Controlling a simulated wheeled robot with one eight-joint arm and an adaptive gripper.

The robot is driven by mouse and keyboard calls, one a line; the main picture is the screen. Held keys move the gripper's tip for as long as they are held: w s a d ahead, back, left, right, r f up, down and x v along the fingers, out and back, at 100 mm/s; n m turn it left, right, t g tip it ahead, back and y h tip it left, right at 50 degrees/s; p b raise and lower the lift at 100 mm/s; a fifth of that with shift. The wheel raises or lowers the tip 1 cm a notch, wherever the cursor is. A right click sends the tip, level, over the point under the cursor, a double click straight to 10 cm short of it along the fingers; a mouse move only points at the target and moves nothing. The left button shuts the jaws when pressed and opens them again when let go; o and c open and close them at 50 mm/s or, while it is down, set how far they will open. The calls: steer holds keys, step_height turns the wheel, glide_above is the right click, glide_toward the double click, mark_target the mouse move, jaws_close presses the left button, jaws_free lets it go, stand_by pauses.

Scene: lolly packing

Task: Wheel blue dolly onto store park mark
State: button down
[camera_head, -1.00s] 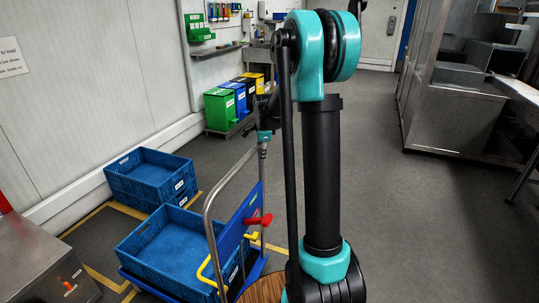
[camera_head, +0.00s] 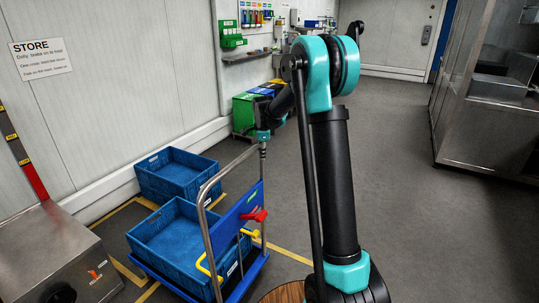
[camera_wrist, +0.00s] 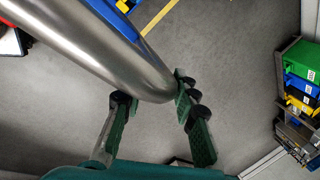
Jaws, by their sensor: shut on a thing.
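The blue dolly (camera_head: 262,262) carries a blue crate (camera_head: 140,248) and has a tall silver handle (camera_head: 205,215) with a blue panel. A red lever (camera_head: 255,216) and a yellow lever (camera_head: 205,268) sit by the panel. My gripper (camera_head: 263,140) is shut on the top bar of the handle; the wrist view shows its green-padded fingers (camera_wrist: 153,90) around the metal tube. Yellow floor lines (camera_head: 285,250) run beside and behind the dolly. The dolly stands at least partly inside them; its near side and wheels are cut off or hidden.
A steel cabinet (camera_head: 45,255) is close on the left. Coloured bins (camera_head: 243,112) stand behind. Open grey floor (camera_head: 395,200) lies to the right.

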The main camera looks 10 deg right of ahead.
steer(key=shift+w+a, duration=0.1)
steer(key=shift+a, duration=0.2)
steer(key=w+a, duration=0.6)
steer(key=a, duration=0.3)
steer(key=w+a, duration=0.7)
steer(key=a, duration=0.2)
stand_by(0.3)
steer(key=shift+a, duration=0.1)
